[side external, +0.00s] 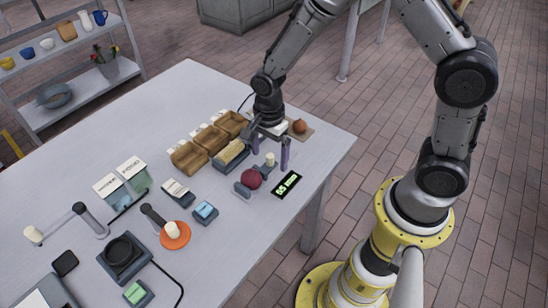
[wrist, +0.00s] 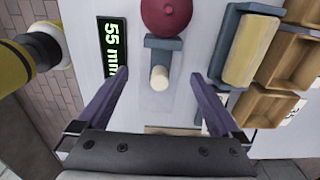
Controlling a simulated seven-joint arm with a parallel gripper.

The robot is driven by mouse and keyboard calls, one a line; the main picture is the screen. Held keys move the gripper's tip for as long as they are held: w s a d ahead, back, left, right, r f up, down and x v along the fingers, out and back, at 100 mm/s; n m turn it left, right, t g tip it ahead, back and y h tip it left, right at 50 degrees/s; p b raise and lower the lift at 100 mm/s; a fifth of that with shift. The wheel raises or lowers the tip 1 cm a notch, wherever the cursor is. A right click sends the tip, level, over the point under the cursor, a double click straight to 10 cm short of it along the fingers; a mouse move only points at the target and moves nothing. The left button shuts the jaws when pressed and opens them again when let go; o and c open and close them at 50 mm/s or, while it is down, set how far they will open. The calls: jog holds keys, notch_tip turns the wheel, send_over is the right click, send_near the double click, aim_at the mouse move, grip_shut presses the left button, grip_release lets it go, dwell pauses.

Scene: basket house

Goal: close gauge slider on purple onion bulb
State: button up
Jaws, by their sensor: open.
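The purple onion bulb (side external: 251,179) sits in the gauge near the table's right side; it is at the top of the wrist view (wrist: 167,15), partly cut off. The gauge slider (wrist: 163,44) is a blue-grey block with a cream knob (wrist: 159,78), close beside the bulb; I cannot tell whether they touch. The knob also shows in the side view (side external: 269,159). My gripper (wrist: 160,74) is open, with one purple finger on each side of the knob and a gap at both. The green display (wrist: 112,45) reads 55 mm.
Several wooden trays (side external: 212,139) and a blue-grey holder with a pale block (side external: 231,154) stand beside the gauge. A brown onion (side external: 300,126) lies on a board behind my gripper. An orange disc (side external: 175,236) and a dark scale-like device (side external: 124,255) are nearer the front.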

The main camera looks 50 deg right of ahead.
jog(key=shift+r, duration=0.1)
jog(key=shift+r, duration=3.45)
jog(key=s+d+r+n+t, duration=0.1)
jog(key=s+d+r+t, duration=0.15)
jog(key=r, duration=0.55)
jog(key=s+d+r+n+t, duration=0.1)
jog(key=s+r+t, duration=0.15)
jog(key=r, duration=0.55)
jog(key=s+d+n, duration=0.2)
jog(key=s+n, duration=1.2)
jog(key=n, duration=0.2)
jog(key=shift+r+t, duration=0.15)
jog(key=shift+t, duration=0.15)
